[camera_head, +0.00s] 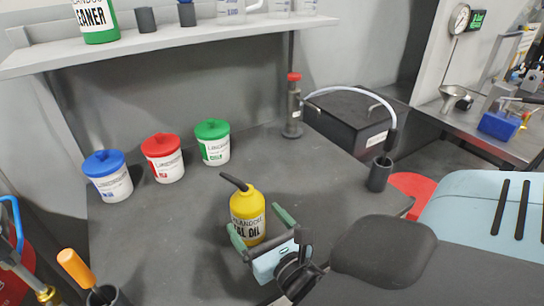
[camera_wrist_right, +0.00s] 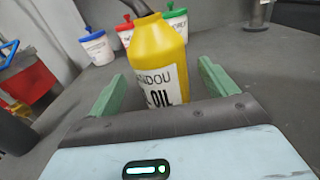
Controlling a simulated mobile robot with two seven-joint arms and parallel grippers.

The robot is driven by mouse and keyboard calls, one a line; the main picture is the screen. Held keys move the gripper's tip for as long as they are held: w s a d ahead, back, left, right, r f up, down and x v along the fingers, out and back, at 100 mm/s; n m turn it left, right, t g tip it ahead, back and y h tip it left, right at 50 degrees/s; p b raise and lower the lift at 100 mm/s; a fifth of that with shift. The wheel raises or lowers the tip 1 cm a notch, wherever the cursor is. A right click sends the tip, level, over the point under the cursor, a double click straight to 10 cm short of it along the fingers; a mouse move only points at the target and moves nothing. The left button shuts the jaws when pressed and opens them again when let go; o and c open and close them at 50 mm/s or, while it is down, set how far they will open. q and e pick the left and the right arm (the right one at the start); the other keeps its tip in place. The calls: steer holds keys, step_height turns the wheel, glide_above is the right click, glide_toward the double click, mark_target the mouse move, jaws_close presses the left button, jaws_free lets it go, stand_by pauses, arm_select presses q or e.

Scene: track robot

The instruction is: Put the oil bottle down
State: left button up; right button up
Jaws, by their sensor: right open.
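The yellow oil bottle (camera_head: 247,213) with a dark spout and a white label stands upright on the dark grey worktop (camera_head: 330,180). It also shows in the right wrist view (camera_wrist_right: 158,58), between and just beyond the finger tips. My right gripper (camera_head: 257,229) is open, with one green finger on each side of the bottle's lower part. My left gripper is not in view.
Blue-lidded (camera_head: 107,176), red-lidded (camera_head: 163,158) and green-lidded (camera_head: 212,142) tubs stand behind the bottle. A red-topped pump (camera_head: 293,106) stands at the back. A dark cup (camera_head: 379,174) is at right. An orange-handled tool (camera_head: 76,268) sits front left. Worktop around the bottle is clear.

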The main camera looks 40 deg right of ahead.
steer(key=v, duration=0.4)
steer(key=shift+s, duration=0.15)
steer(key=shift+s+a, duration=0.2)
steer(key=shift+s, duration=0.35)
steer(key=shift+s+a, duration=0.1)
steer(key=shift+s, duration=0.2)
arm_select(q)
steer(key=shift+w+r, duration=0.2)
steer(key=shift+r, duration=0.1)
